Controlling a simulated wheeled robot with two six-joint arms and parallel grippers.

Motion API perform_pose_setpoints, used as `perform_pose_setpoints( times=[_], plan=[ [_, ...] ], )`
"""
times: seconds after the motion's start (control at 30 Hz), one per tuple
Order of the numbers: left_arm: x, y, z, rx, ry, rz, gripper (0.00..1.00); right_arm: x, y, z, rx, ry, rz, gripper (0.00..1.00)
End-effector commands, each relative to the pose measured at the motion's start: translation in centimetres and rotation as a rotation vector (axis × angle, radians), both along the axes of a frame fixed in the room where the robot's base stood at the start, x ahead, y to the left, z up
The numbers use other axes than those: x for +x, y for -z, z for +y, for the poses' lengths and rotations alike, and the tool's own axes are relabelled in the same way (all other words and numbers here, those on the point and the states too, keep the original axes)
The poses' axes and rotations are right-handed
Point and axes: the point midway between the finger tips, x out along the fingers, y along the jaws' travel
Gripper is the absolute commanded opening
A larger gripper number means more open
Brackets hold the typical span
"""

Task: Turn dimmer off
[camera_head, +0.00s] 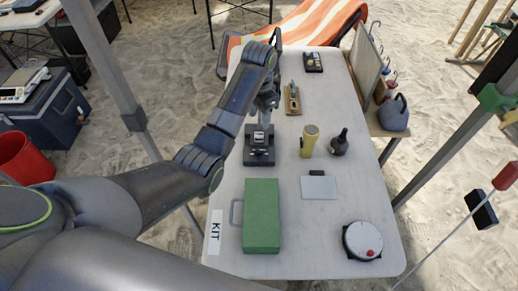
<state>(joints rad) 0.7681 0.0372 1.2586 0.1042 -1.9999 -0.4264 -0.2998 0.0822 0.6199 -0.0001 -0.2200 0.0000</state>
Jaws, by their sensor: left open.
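No part is clearly readable as a dimmer. A dark device with a grey upright and flat base (259,157), perhaps a microscope, stands at the table's left edge. My left gripper (266,104) is open at the end of the arm that reaches over the left edge, directly above or behind this device; contact cannot be told. A small black box with yellowish knobs (313,62) sits at the far end. A round white device with a red knob (362,241) sits at the near right corner. My right gripper is not in view.
The pale table (325,225) also holds a green case (262,215), a yellow cylinder (309,141), a dark bottle (339,144), a grey plate (319,188) and a wooden piece (292,98). A board with hooks (367,62) stands along the right edge.

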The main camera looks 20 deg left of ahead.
Motion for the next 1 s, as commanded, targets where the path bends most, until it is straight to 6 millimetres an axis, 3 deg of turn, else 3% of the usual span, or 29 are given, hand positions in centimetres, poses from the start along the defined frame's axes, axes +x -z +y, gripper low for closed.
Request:
perform_pose_setpoints(
  times=[0.03,0.17,0.6,0.8,1.0],
  plan=[
    [0.0,1.4,0.0,0.0,0.0,0.001,0.47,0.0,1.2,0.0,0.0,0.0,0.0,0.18],
    [-0.2,3.7,0.0,0.0,-0.001,0.006,0.47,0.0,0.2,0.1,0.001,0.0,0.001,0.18],
    [-0.1,12.7,0.0,0.001,-0.001,0.003,0.47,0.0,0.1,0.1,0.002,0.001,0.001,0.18],
    [-0.1,14.7,0.0,0.001,-0.001,0.001,0.47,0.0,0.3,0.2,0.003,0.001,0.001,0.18],
    [0.0,15.3,0.0,-0.001,-0.001,-0.001,0.47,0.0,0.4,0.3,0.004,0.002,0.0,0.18]
  ],
)
